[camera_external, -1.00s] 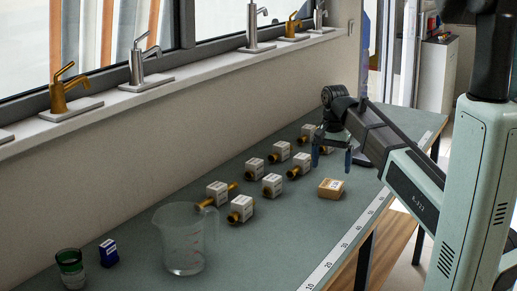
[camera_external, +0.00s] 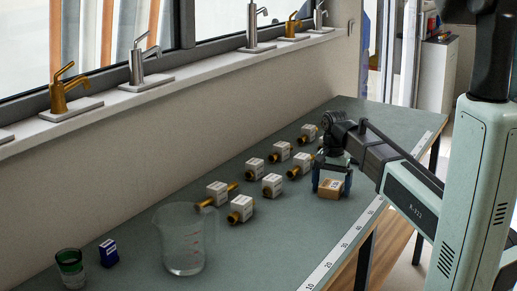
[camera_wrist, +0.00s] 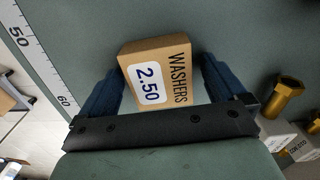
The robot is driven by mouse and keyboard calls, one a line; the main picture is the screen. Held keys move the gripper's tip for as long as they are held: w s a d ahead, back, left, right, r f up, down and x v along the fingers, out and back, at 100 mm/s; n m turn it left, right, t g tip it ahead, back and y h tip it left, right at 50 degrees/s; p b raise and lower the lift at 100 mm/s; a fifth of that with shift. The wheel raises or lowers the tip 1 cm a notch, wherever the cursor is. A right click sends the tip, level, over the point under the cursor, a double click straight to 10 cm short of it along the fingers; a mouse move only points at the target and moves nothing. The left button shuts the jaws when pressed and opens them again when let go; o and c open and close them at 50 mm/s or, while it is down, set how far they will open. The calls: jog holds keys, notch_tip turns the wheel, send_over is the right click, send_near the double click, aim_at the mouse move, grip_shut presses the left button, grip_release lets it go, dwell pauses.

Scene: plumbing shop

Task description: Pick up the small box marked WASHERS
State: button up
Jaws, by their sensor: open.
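The small cardboard box marked WASHERS (camera_wrist: 160,72), with a white 2.50 label, lies on the green bench top. In the external view the box (camera_external: 330,189) is near the bench's front edge. My gripper (camera_wrist: 158,85) is open, with one blue finger on each side of the box. In the external view my gripper (camera_external: 332,185) is low over the box, fingers pointing down. I cannot tell whether either finger touches the box.
Several white boxes with brass fittings (camera_external: 272,185) stand in two rows to the left of the gripper. A clear measuring jug (camera_external: 184,240), a blue box (camera_external: 108,253) and a green jar (camera_external: 70,268) are farther left. A ruler strip (camera_external: 345,243) runs along the front edge.

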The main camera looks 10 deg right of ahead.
jog(key=c, duration=1.1)
